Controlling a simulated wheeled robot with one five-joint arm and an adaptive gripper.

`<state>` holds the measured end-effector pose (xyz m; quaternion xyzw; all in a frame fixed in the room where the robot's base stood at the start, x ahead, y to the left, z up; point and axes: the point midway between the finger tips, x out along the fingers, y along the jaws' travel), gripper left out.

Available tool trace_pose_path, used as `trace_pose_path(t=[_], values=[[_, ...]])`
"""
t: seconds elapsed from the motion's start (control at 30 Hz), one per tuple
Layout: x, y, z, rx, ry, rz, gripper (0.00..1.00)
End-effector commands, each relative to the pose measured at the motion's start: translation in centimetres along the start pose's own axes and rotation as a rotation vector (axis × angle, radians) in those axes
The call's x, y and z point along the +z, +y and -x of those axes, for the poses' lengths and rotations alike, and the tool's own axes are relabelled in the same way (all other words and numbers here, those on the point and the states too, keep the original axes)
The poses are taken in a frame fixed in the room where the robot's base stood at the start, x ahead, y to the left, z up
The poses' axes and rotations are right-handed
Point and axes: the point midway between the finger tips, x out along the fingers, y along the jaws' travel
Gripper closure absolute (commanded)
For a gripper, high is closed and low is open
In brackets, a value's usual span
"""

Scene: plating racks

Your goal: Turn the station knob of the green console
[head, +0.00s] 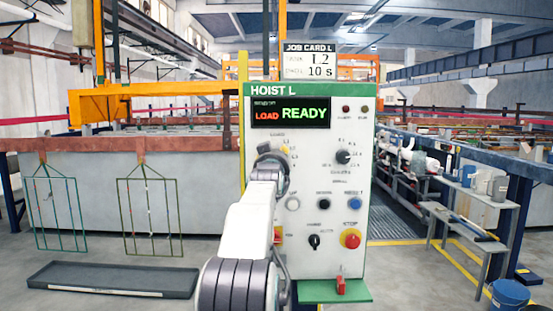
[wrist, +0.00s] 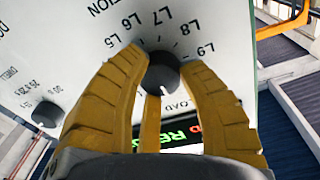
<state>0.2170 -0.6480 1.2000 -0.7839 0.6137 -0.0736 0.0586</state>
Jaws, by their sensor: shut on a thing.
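The green-trimmed console (head: 320,215) headed HOIST L stands ahead in the head view. Its display (head: 291,113) reads LOAD READY. A job card (head: 310,62) above it shows L2 and 10 s. My gripper (head: 270,160) is at the console's upper left dial, and hides the station knob there. In the wrist view the dark round station knob (wrist: 163,73) sits between the yellow fingers of my gripper (wrist: 165,65), which are shut on it. Labels L5 to L9 and LOAD show around it. I cannot tell where its pointer stands.
A second dial knob (head: 343,157) is to the right; it also shows in the wrist view (wrist: 47,114). Below are several buttons, a small black switch (head: 314,241) and a red stop button (head: 350,239). A dark tray (head: 115,279) lies on the floor at left.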

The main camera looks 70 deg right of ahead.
Motion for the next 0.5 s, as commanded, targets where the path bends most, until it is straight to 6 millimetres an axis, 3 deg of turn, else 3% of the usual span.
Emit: trace_pose_path(t=[0.3,0.33,0.5], values=[[-0.35,-0.22,0.06,-0.004,0.009,0.003,0.96],[-0.35,-0.22,0.06,-0.004,0.009,0.003,0.61],[-0.24,-0.16,0.04,-0.003,0.006,0.002,0.46]])
